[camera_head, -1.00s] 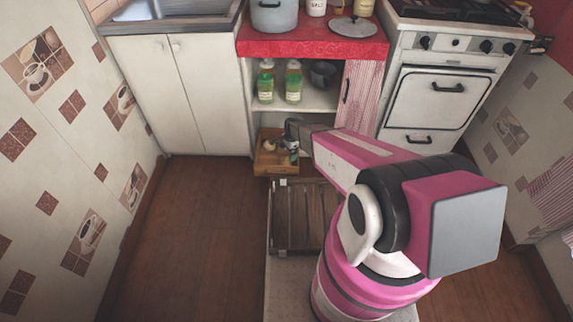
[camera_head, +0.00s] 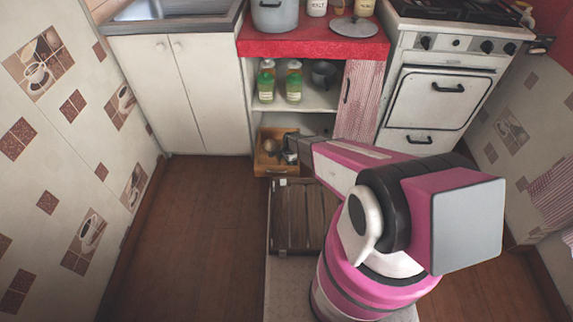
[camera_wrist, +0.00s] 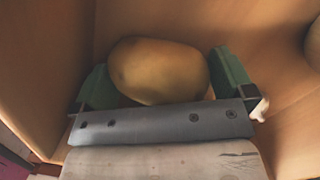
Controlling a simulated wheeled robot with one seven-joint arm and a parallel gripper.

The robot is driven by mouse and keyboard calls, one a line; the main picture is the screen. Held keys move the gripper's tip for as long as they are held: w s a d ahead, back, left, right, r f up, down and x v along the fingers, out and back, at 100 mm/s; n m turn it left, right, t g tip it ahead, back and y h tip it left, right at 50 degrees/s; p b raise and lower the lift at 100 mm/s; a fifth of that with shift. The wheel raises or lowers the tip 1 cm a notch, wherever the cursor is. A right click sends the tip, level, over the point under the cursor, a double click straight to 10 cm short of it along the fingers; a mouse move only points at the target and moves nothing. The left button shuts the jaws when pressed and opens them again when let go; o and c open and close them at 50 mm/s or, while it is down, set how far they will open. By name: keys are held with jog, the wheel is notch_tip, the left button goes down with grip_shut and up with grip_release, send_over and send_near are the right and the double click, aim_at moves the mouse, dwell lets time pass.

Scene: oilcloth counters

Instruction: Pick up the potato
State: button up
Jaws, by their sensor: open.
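The potato (camera_wrist: 158,70) is a smooth, yellow-brown oval in the wrist view, lying in a wooden drawer-like box. My gripper (camera_wrist: 168,85) is open, with one green fingertip at the potato's left end and one at its right end. I cannot tell whether the fingers touch it. In the head view my gripper (camera_head: 290,153) reaches into the wooden box (camera_head: 266,168) at the foot of the counter. A small brownish round thing shows in the box beside it; I cannot tell from this view which item it is.
Another round item (camera_wrist: 314,42) is cut off at the right edge of the wrist view. The box walls (camera_wrist: 45,60) rise close around the gripper. Green-labelled bottles (camera_head: 293,82) and a dark pot (camera_head: 324,73) stand on the shelf above. A slatted wooden crate (camera_head: 300,215) is in front.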

jog(key=c, duration=0.7)
